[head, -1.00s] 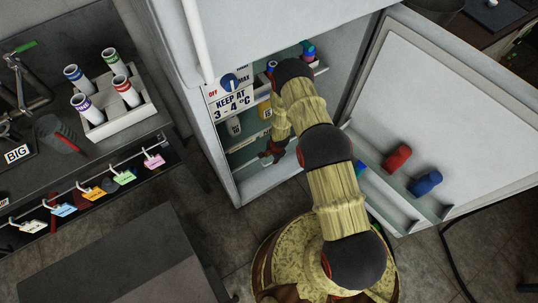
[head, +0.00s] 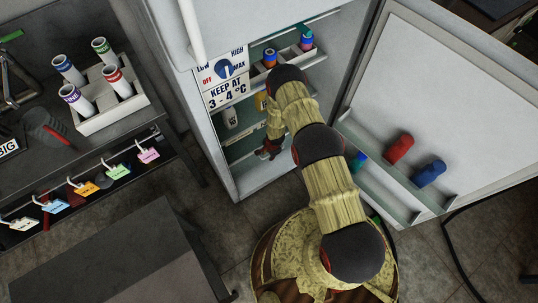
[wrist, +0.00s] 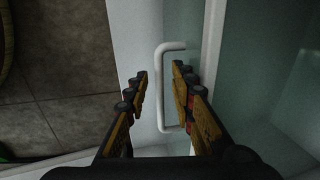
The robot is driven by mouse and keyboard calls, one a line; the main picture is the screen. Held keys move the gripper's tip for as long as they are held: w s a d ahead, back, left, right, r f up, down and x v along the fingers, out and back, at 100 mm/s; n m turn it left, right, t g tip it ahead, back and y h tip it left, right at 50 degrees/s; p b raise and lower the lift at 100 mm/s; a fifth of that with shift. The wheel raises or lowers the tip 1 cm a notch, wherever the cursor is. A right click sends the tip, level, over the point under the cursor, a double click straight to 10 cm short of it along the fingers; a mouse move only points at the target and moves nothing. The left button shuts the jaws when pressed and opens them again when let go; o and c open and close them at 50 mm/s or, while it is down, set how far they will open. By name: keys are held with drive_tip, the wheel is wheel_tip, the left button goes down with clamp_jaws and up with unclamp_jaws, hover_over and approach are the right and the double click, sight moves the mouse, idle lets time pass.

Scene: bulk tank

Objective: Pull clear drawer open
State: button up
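My gripper (wrist: 161,75) is open in the wrist view, with a finger on each side of a white D-shaped handle (wrist: 160,100). Gaps show between the handle bar and both fingers. The handle sits on a pale front edge, beside the greenish see-through surface of the clear drawer (wrist: 268,75). In the head view my gripper (head: 269,150) is low inside the open fridge, near its left wall. There the clear drawer is mostly hidden by my arm, and I cannot make out the handle.
The fridge door (head: 445,100) stands open at the right; its shelf holds a red bottle (head: 399,148) and a blue bottle (head: 429,173). Fridge shelves above my gripper hold small containers. A counter with a white tube rack (head: 128,112) and a dark box (head: 130,262) stand at the left.

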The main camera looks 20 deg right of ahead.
clamp_jaws()
idle(0.7)
